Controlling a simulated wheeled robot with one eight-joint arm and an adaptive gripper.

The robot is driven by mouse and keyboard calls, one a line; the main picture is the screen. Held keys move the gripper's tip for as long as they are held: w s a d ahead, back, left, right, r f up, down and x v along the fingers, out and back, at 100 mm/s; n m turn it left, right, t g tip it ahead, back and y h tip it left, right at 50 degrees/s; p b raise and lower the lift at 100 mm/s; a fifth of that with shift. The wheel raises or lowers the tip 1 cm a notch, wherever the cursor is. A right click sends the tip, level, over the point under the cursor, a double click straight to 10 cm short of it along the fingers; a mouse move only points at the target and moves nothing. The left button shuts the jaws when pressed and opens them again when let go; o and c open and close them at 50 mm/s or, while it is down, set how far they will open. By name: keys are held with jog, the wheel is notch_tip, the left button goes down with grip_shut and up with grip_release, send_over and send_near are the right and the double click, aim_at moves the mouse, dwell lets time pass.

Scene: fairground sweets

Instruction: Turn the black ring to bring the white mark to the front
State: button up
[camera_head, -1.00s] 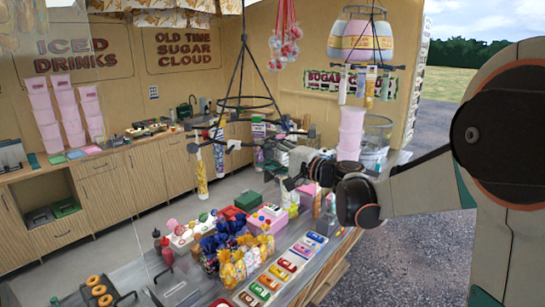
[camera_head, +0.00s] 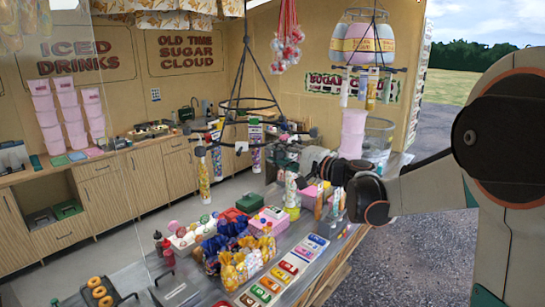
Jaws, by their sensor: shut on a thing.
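The black ring (camera_head: 250,105) hangs by dark rods from above, over the counter. Dark arms with knobs spread below it, and several colourful tubes (camera_head: 203,178) hang from them. A small white patch (camera_head: 241,147), which looks like the white mark, shows on the near side of the lower arms. My gripper (camera_head: 287,158) is at the right side of this hanging rack, among its arms. It is shut on part of the rack, but the exact contact is small and partly hidden. A patterned tube (camera_head: 291,188) hangs just below my gripper.
Below, the counter (camera_head: 205,283) holds a pink box (camera_head: 268,220), blue and yellow bags (camera_head: 240,265) and a row of coloured packets (camera_head: 285,268).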

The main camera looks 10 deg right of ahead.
aim_at(315, 136)
jog(key=shift+w+d+b, duration=0.4)
jog(key=shift+w+d, duration=1.8)
jog(key=shift+d, duration=0.5)
jog(key=shift+w+d+b, duration=0.35)
jog(key=shift+w+d, duration=1.8)
jog(key=shift+d, duration=0.55)
jog(key=shift+w+d+b, duration=0.4)
jog(key=shift+w+d, duration=1.8)
jog(key=shift+d, duration=0.5)
jog(key=o, duration=0.8)
jog(key=shift+s, duration=0.1)
jog(key=b+v, duration=0.1)
jog(key=v, duration=0.9)
